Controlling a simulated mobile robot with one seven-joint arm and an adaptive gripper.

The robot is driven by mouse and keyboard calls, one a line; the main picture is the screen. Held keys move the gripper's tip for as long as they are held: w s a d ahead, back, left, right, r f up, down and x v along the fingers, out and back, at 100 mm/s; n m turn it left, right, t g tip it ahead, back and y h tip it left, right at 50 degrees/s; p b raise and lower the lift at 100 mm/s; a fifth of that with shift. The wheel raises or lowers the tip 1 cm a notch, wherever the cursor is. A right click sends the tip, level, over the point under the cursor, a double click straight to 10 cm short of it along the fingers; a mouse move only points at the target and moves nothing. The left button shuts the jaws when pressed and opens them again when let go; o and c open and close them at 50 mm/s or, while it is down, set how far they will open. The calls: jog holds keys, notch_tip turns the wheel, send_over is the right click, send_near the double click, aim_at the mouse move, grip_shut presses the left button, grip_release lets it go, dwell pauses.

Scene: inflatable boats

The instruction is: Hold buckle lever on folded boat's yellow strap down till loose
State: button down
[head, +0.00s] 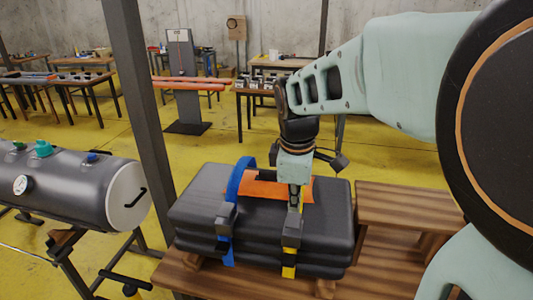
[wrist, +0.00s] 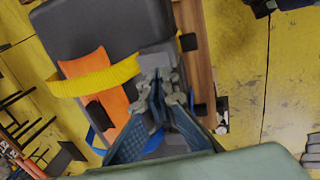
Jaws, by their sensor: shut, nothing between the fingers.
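The folded boat (head: 190,205) is a stack of dark grey layers on a wooden bench; its grey top also shows in the wrist view (wrist: 115,22). A yellow strap (head: 289,271) wraps its right part and crosses the top in the wrist view (wrist: 95,82). The strap's grey buckle (head: 291,233) sits at the front edge and lies just ahead of my fingertips in the wrist view (wrist: 158,56). My gripper (head: 295,203) points down over this buckle, shut and empty. Its fingers (wrist: 160,82) hide part of the buckle; I cannot tell whether they touch the lever.
A blue strap (head: 232,187) with its own grey buckle (head: 226,216) lies left of the gripper. An orange panel (head: 262,189) lies on top of the boat. A post (head: 140,110) and a grey cylinder (head: 70,185) stand left. A wooden bench (head: 400,205) is at right.

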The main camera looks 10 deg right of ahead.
jog(key=w+p+v, duration=0.1)
jog(key=p+v, duration=0.5)
jog(key=v, duration=0.2)
jog(key=shift+w+d+r, duration=0.2)
jog(key=shift+w+r, duration=0.05)
jog(key=shift+r, duration=0.15)
